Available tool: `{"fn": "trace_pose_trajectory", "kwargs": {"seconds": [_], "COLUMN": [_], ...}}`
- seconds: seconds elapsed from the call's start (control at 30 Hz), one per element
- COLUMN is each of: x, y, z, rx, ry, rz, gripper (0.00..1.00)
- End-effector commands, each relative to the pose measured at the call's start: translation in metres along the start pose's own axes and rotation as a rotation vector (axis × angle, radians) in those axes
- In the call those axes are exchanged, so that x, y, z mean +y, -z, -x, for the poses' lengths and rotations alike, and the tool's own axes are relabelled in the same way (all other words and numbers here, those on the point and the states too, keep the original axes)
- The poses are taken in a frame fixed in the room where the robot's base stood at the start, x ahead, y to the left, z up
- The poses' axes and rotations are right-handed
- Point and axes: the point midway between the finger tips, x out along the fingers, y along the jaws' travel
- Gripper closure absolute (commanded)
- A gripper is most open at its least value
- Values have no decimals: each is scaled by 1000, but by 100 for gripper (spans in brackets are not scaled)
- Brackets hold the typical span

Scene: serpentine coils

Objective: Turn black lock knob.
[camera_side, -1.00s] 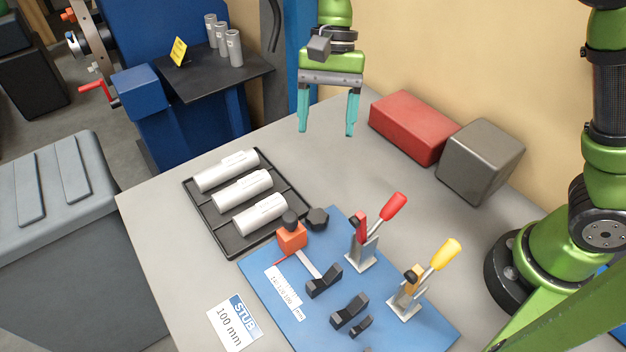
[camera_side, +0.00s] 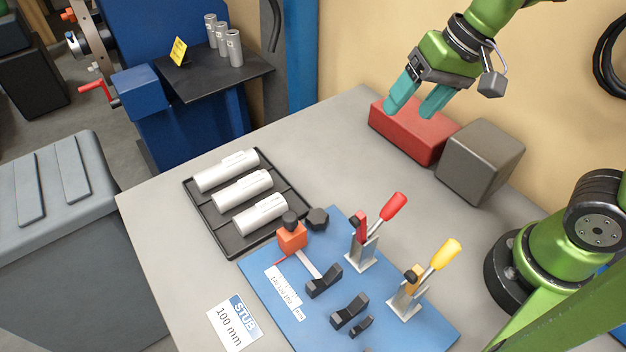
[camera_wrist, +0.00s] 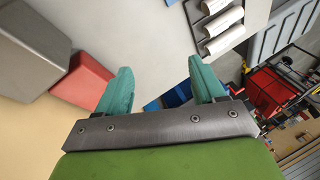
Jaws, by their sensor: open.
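An orange block (camera_side: 291,237) stands at the back left corner of the blue fixture plate (camera_side: 262,262). My gripper (camera_side: 411,108) is open and empty, tilted, high over the back of the bench and in front of the red block. It is well apart from both knobs. Its teal fingers also show spread in the wrist view (camera_wrist: 160,68), where neither knob can be made out.
A red clamp lever (camera_side: 393,206) and a yellow one (camera_side: 445,254) stand upright on the plate. A black tray (camera_side: 238,254) holds white cylinders to the left. A red block (camera_side: 405,135) and a grey block (camera_side: 480,160) stand at the back. The bench between tray and blocks is clear.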

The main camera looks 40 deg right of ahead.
Motion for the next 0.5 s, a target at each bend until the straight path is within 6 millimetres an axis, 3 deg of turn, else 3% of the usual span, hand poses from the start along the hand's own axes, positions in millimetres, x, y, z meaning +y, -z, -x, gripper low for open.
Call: {"fn": "trace_pose_trajectory", "kwargs": {"seconds": [0.5], "x": [41], "y": [-28], "z": [37], "rx": [264], "ry": [27], "rz": [38], "gripper": [31]}}
